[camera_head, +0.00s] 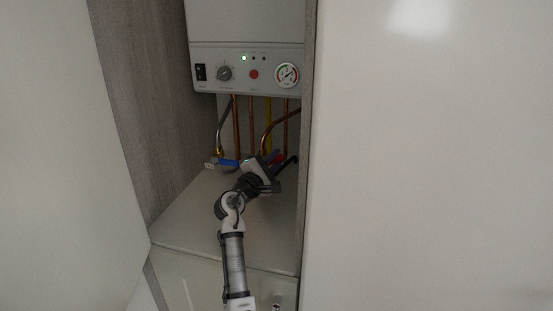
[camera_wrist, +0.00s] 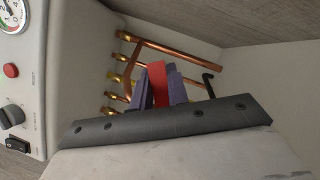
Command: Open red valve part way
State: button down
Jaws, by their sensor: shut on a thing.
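The red valve handle (camera_wrist: 159,84) is held between the two purple-grey fingers of my gripper (camera_wrist: 160,88) in the wrist view. My gripper is shut on it, with a finger on each side. The valve's body is mostly hidden behind my gripper, so I cannot tell how far the handle is turned.
The white boiler (camera_head: 245,66) hangs above, with a lit green light and a pressure gauge (camera_head: 286,75). Copper pipes (camera_head: 236,125) run down from it. A blue valve handle (camera_head: 229,163) is to the left. Cabinet side walls (camera_head: 309,130) close in the niche left and right.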

jog(key=shift+a+r+n, duration=0.1)
jog(key=shift+r+n, duration=0.15)
jog(key=shift+n, duration=0.35)
jog(key=shift+t, duration=0.3)
jog(key=c, duration=1.4)
grip_release()
jog(key=shift+o, duration=0.2)
jog(key=b+v, duration=0.3)
jog(key=v, duration=1.1)
